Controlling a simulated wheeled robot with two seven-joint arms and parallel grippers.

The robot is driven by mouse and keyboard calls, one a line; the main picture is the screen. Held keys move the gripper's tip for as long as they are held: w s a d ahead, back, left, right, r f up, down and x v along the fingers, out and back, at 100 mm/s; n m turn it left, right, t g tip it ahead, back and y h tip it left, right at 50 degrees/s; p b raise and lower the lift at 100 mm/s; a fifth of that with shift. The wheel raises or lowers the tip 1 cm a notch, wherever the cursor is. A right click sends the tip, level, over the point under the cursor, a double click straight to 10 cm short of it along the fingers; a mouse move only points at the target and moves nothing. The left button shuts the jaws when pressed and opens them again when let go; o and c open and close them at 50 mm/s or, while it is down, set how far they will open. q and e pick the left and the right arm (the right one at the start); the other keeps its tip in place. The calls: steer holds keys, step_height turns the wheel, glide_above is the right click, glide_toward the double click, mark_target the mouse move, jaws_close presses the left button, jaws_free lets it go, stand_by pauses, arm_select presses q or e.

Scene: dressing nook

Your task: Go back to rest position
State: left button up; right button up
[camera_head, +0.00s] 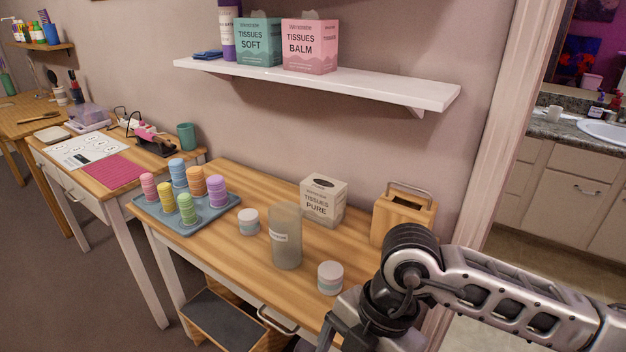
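My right arm comes in from the right edge over the front right of the wooden table (258,188). Part of the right gripper (338,330) shows at the bottom edge as a dark grey piece, and its fingertips cannot be made out. My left arm and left gripper are not in view.
On the table stand a blue-grey tray (149,211) of several coloured stacks, another jar (248,222), a frosted cylinder (287,240), a tissue box (323,201) and a wooden holder (396,215). A white shelf (390,93) overhangs the back.

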steer(key=s+a+r+n+g+y, duration=0.2)
steer(key=s+a+g+y, duration=0.1)
steer(key=s+a+y, duration=0.3)
steer(key=a+r+m+t+y, duration=0.1)
steer(key=a+r+m+y, duration=0.1)
steer(key=a+r+y, duration=0.7)
steer(key=w+d+r+m+t+y, duration=0.1)
steer(key=w+d+m+t+y, duration=0.1)
steer(key=w+d+m+t, duration=0.9)
steer(key=w+d+f+m+t+h, duration=0.2)
steer(key=d+f+m+t+h, duration=0.2)
steer(key=f+m+t+h, duration=0.6)
steer(key=s+d+f+m+g+h, duration=0.1)
steer(key=s+d+f+g+h, duration=0.2)
steer(key=f, duration=0.6)
steer(key=s+d+f+m+g+h, duration=0.2)
steer(key=s+d+f+g+h, duration=0.1)
steer(key=s+d+f, duration=0.3)
step_height(320, 180, down, 3)
steer(key=shift+s+r+g+h, duration=0.1)
steer(key=shift+s+g+h, duration=0.3)
steer(key=shift+s, duration=0.35)
